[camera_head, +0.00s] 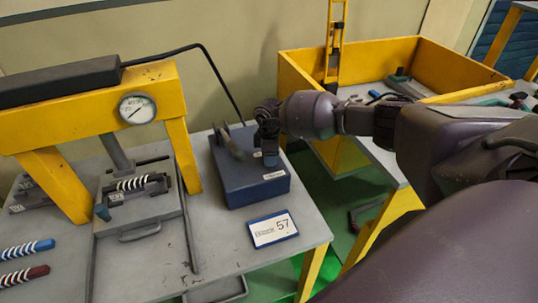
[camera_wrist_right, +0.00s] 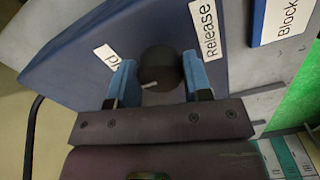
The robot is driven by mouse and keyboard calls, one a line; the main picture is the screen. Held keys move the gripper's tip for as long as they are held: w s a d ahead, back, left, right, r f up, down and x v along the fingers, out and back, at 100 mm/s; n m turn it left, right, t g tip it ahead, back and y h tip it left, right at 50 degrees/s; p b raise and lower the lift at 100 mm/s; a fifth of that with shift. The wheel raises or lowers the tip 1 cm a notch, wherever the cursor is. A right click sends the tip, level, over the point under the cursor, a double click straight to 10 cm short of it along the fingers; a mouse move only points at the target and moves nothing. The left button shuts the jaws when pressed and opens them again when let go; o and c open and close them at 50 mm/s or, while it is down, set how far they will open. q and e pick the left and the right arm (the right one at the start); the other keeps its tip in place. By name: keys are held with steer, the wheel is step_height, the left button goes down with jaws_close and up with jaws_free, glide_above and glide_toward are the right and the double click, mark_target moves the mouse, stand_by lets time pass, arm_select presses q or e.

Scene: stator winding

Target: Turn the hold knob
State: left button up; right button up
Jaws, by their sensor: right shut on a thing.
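The blue box (camera_head: 245,177) stands on the grey table, and its face fills much of the right wrist view (camera_wrist_right: 75,65). The dark round knob (camera_wrist_right: 160,66) is on that face, with a short white mark near its lower edge. My right gripper (camera_head: 268,155) is at the box's top; in the wrist view its blue fingers (camera_wrist_right: 159,80) are shut on the knob from both sides. A "Release" label (camera_wrist_right: 206,28) is right of the knob. A label ending in "d" (camera_wrist_right: 106,57) is left, partly hidden by a finger. The head view hides the knob. My left gripper is not in view.
A grey-green lever-like part (camera_head: 228,143) stands on the box, close left of my right gripper. A yellow press frame (camera_head: 180,150) with a gauge (camera_head: 137,108) stands left. A yellow bin (camera_head: 300,80) is behind.

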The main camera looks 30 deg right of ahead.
steer(key=shift+d+r, duration=0.1)
stand_by(0.4)
steer(key=o, duration=0.9)
arm_select(q)
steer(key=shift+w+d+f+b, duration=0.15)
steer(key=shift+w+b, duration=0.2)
steer(key=shift+b, duration=0.35)
arm_select(e)
step_height(320, 180, up, 11)
steer(key=shift+f, duration=0.1)
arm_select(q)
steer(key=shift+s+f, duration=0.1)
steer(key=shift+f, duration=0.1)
arm_select(e)
steer(key=shift+f, duration=0.1)
